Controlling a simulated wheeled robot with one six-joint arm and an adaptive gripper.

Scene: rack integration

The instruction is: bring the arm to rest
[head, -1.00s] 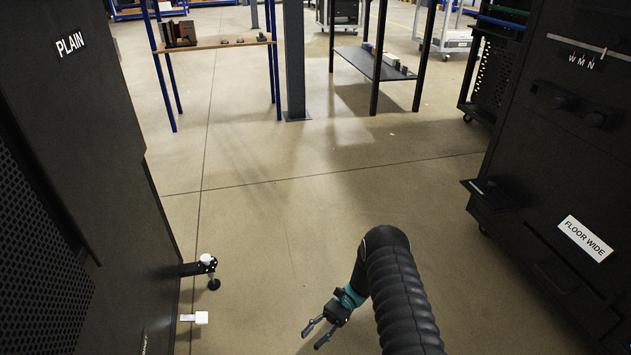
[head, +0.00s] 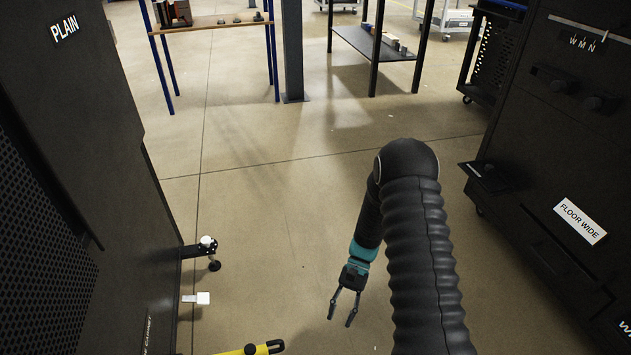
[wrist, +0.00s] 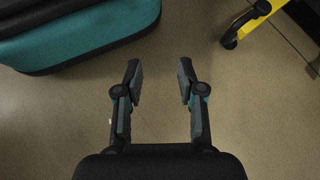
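My gripper (head: 342,311) hangs at the end of my arm over the bare floor, between the two dark cabinets. Its two fingers are apart and nothing is between them. In the wrist view my gripper (wrist: 159,85) shows the same open gap, with only floor behind it. My arm is bent, with its dark ribbed link in front and the teal wrist lower down.
A dark cabinet marked PLAIN (head: 75,140) stands at left, with a foot (head: 208,250) sticking out low. A dark cabinet marked FLOOR WIDE (head: 540,150) stands at right. A yellow part (head: 250,349) shows at the bottom edge. The floor (head: 270,210) ahead is clear up to the shelves.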

